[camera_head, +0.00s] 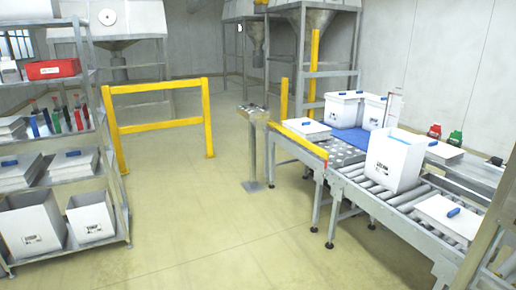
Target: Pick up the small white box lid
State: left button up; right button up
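Several flat white box lids with blue handles are in view. One lid (437,218) lies on the near end of the roller conveyor at right. Another lid (300,131) lies at the far left end of the conveyor line, and a third lid (435,154) is behind the open white box. More lids lie on the left shelf, including one (66,167) on its middle level. I cannot tell which one is the small lid. Neither of my grippers is in view.
An open white box (388,165) stands on the roller conveyor (368,199); closed white boxes (340,111) stand farther back. A shelf rack (119,200) with open boxes is at left. A yellow barrier (207,118) and grey pedestal (251,150) stand mid-floor. The near floor (200,235) is clear.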

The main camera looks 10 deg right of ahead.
aim_at(462, 225)
jog(key=i+z, duration=0.15)
jog(key=i, duration=0.25)
jog(key=i+j+z, duration=0.15)
jog(key=i, duration=0.3)
jog(key=i+j+z, duration=0.15)
jog(key=i, duration=0.25)
